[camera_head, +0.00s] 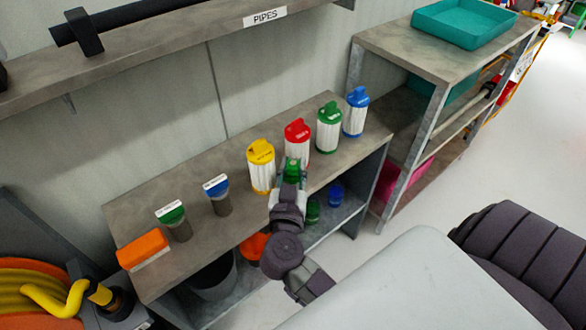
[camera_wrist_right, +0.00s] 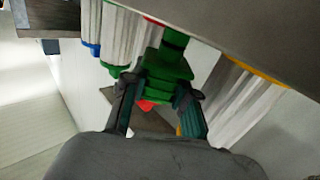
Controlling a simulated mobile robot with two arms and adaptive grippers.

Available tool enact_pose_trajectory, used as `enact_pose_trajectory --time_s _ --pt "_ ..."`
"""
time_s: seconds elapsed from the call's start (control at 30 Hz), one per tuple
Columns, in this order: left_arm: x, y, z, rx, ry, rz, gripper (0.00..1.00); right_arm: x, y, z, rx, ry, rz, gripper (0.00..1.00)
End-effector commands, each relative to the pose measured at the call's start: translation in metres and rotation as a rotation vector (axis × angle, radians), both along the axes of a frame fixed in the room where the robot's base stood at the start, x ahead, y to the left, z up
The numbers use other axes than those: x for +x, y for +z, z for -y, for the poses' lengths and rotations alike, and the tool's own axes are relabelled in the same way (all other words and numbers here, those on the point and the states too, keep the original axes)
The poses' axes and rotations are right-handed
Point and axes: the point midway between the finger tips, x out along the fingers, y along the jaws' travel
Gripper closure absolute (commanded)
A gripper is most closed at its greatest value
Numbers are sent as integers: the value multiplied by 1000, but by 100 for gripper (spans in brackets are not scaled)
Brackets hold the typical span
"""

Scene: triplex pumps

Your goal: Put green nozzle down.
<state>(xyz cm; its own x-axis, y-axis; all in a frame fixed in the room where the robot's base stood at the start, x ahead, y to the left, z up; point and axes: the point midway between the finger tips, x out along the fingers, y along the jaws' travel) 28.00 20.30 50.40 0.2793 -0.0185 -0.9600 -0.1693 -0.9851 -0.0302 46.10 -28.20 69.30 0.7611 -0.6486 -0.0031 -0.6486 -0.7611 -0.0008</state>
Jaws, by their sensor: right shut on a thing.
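The green nozzle (camera_wrist_right: 165,68) is between the fingers of my right gripper (camera_wrist_right: 160,92) in the right wrist view. In the head view my right gripper (camera_head: 291,180) is shut on the green nozzle (camera_head: 293,166), in front of the red-capped canister, near the front edge of the grey shelf (camera_head: 140,195). I cannot tell whether the nozzle touches the shelf. My left gripper is not in view.
Yellow (camera_head: 261,166), red (camera_head: 297,138), green (camera_head: 329,127) and blue (camera_head: 355,112) capped canisters stand on the shelf. Labelled green (camera_head: 174,220) and blue (camera_head: 217,194) topped cylinders and an orange block (camera_head: 142,249) stand left. Bare shelf lies between the blue-topped cylinder and yellow canister.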

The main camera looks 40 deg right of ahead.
Motion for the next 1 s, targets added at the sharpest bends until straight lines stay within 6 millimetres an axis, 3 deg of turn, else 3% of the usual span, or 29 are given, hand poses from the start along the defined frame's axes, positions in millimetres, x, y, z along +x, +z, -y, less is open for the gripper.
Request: enact_pose_trajectory --time_s 0.27,0.3,0.37,0.73,0.8,1.0 --pt "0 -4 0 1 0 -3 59 0 -2 0 -2 0 -1 100" --pt "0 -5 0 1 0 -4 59 0 -3 0 -2 0 -1 69" --pt "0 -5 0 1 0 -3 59 0 -3 0 -2 -1 -1 62" --pt "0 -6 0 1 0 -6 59 0 0 0 1 0 2 62" --pt "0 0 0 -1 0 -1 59 -7 1 -6 1 1 -3 62" --pt "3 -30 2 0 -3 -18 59 -38 1 -32 3 0 -7 62"
